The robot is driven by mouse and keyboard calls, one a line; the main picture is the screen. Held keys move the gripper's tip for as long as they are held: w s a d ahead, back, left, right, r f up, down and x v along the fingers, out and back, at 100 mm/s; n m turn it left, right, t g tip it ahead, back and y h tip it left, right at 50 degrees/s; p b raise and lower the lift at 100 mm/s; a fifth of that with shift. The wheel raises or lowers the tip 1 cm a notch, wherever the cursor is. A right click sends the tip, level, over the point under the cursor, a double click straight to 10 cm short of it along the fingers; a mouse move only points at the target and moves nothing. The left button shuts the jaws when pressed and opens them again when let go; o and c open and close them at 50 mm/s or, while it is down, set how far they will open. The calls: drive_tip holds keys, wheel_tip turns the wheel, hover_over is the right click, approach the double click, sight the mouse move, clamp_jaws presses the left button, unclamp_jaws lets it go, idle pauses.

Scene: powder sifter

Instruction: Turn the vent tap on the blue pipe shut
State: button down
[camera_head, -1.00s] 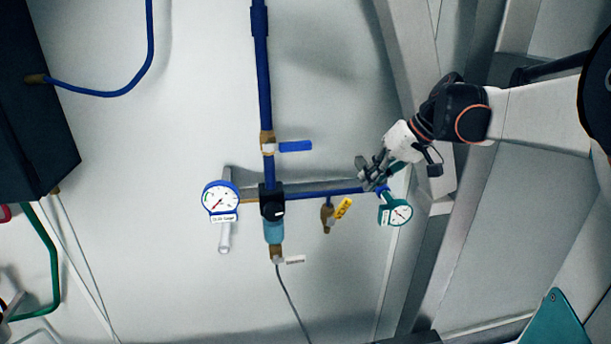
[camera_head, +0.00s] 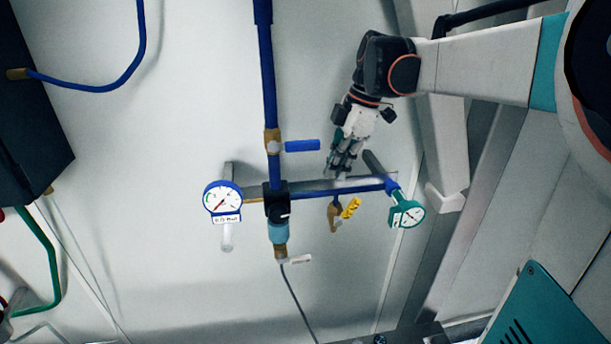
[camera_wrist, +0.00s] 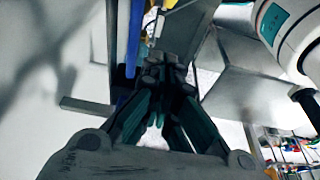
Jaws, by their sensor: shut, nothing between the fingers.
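The blue pipe (camera_head: 268,80) runs down the wall, with a branch to the right. A small brass tap (camera_head: 335,217) with a yellow handle (camera_head: 351,208) hangs under the branch; the handle slants up to the right. A brass valve (camera_head: 273,142) on the upright pipe has a blue handle (camera_head: 302,146) pointing right. No readable label shows which is the vent tap. My gripper (camera_head: 338,177) is shut and empty, pointing down just above the yellow-handled tap, near the branch. In the wrist view, my gripper (camera_wrist: 158,72) is beside a blue pipe (camera_wrist: 134,45); contact cannot be told.
A blue-rimmed gauge (camera_head: 223,199) is left of the pipe and a green gauge (camera_head: 407,214) is at the branch's right end. A black and teal regulator (camera_head: 277,212) sits between them. A dark cabinet (camera_head: 30,110) is at far left. The wall below is mostly clear.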

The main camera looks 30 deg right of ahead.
sight(360, 200)
wheel_tip(360, 200, down, 8)
drive_tip(key=d+p, duration=0.1)
drive_tip(key=shift+s+d, duration=0.2)
drive_tip(key=shift+d, duration=0.1)
drive_tip(key=shift+s+d, duration=0.15)
drive_tip(key=shift+d, duration=0.35)
idle(0.5)
drive_tip(key=shift+s+d+f+b, duration=0.15)
drive_tip(key=shift+d+b, duration=0.15)
drive_tip(key=shift+b, duration=0.15)
drive_tip(key=shift+s+d+f+b, duration=0.2)
drive_tip(key=shift+d+f+b, duration=0.15)
drive_tip(key=shift+d+b, duration=0.3)
drive_tip(key=shift+s+d+f+b, duration=0.25)
drive_tip(key=shift+d+b, duration=0.2)
drive_tip(key=shift+d, duration=0.4)
drive_tip(key=shift+s+d+f+b, duration=0.2)
drive_tip(key=shift+d+f+b, duration=0.6)
drive_tip(key=shift+f+b, duration=0.05)
drive_tip(key=shift+s+d+f+b, duration=0.2)
drive_tip(key=shift+d+f+b, duration=0.55)
drive_tip(key=shift+f+b, duration=0.1)
